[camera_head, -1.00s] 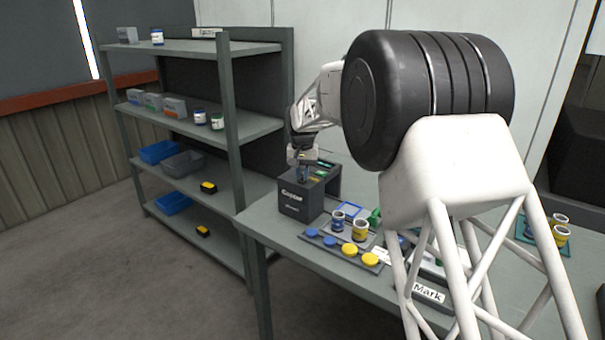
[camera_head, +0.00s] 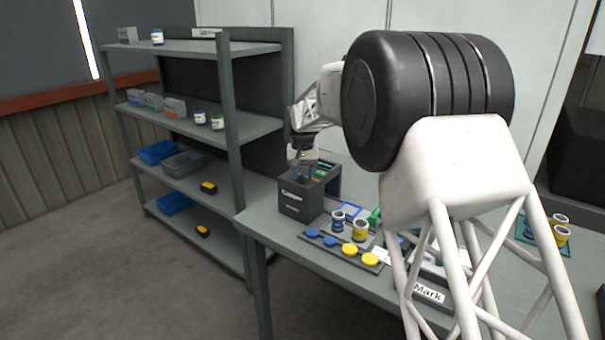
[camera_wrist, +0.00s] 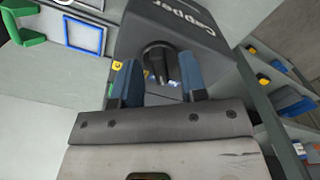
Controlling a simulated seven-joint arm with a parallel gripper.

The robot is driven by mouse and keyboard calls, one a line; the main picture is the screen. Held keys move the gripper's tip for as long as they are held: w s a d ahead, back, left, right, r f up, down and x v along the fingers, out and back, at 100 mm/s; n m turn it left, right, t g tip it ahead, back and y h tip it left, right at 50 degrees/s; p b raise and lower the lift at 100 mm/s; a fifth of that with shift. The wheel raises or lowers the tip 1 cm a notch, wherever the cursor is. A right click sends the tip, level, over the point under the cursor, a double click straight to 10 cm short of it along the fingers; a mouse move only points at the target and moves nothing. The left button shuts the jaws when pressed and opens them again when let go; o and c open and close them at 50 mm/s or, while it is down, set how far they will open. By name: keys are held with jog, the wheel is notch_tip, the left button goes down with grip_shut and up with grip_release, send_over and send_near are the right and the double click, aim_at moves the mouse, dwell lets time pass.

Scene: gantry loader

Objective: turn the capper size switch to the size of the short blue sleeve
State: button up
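The capper (camera_head: 300,203) is a dark grey box with white "Capper" lettering at the table's left end; it also shows in the wrist view (camera_wrist: 200,30). Its size switch is a dark round knob (camera_wrist: 157,58) with a raised grip. My gripper (camera_head: 301,174) is at the top of the box. In the wrist view my gripper (camera_wrist: 159,75) has its blue fingers apart, one on each side of the knob; I cannot tell whether they touch it. The size marks are mostly hidden. A small blue-banded container (camera_head: 337,222), possibly the blue sleeve, stands beside a yellow-banded one (camera_head: 360,231).
A tray (camera_head: 320,240) holds blue and yellow caps along the table's front. A blue frame (camera_wrist: 84,37) and a green part (camera_wrist: 22,27) lie near the capper. A shelf rack (camera_head: 230,120) with bins stands to the left. My arm hides part of the table.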

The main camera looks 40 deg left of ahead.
aim_at(303, 175)
jog(key=shift+r, duration=0.15)
jog(key=shift+r, duration=3.75)
